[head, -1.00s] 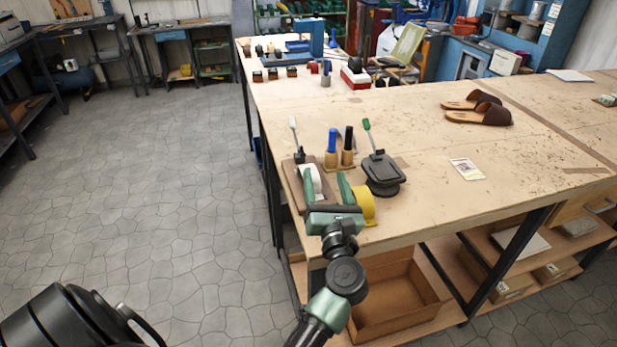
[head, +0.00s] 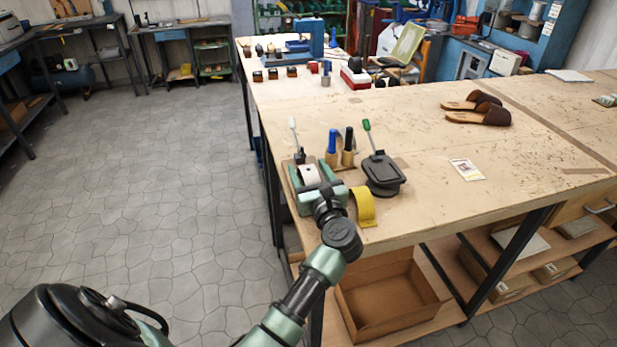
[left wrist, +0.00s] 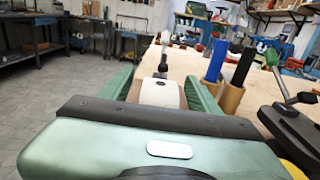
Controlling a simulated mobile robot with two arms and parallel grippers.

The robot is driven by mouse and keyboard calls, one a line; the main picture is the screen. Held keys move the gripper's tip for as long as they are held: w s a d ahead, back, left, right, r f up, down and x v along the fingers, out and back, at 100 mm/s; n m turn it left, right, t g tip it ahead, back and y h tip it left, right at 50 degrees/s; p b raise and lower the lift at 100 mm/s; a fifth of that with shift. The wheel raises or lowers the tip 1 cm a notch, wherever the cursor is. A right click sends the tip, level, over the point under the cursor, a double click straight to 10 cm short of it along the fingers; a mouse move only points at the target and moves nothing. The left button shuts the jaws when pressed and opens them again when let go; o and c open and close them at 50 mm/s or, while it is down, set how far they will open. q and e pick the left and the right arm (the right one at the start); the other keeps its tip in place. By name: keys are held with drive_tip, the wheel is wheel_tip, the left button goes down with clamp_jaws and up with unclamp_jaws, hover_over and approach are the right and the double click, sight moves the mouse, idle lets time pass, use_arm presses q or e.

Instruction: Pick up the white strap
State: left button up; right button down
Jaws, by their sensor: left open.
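The white strap (head: 309,175) is a white curved band near the left front edge of the workbench. In the left wrist view the white strap (left wrist: 158,92) shows between the two green fingers, and its lower part is hidden by the gripper body. My left gripper (head: 313,174) is open, with one finger on each side of the strap. I cannot tell whether the fingers touch it. My right gripper is not in view.
A yellow strap (head: 364,207) lies close to the right of my left gripper. Blue-handled (head: 332,146) and black-handled (head: 348,147) tools stand just behind, with a dark grey press-like device (head: 383,174) beside them. Brown sandals (head: 484,116) lie further right. The bench middle is mostly clear.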

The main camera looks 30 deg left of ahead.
sight(304, 170)
use_arm(q)
clamp_jaws()
drive_tip(key=shift+d+r, duration=0.1)
drive_tip(key=shift+r, duration=0.05)
drive_tip(key=shift+r, duration=0.3)
drive_tip(key=shift+s+a+r+b, duration=0.2)
drive_tip(key=shift+s+r+b, duration=0.05)
drive_tip(key=shift+r, duration=0.4)
drive_tip(key=shift+s+a+r+b, duration=0.2)
drive_tip(key=shift+r+b, duration=0.05)
drive_tip(key=shift+r, duration=0.35)
drive_tip(key=s+a+b, duration=0.1)
drive_tip(key=s+a, duration=1)
drive_tip(key=s, duration=0.2)
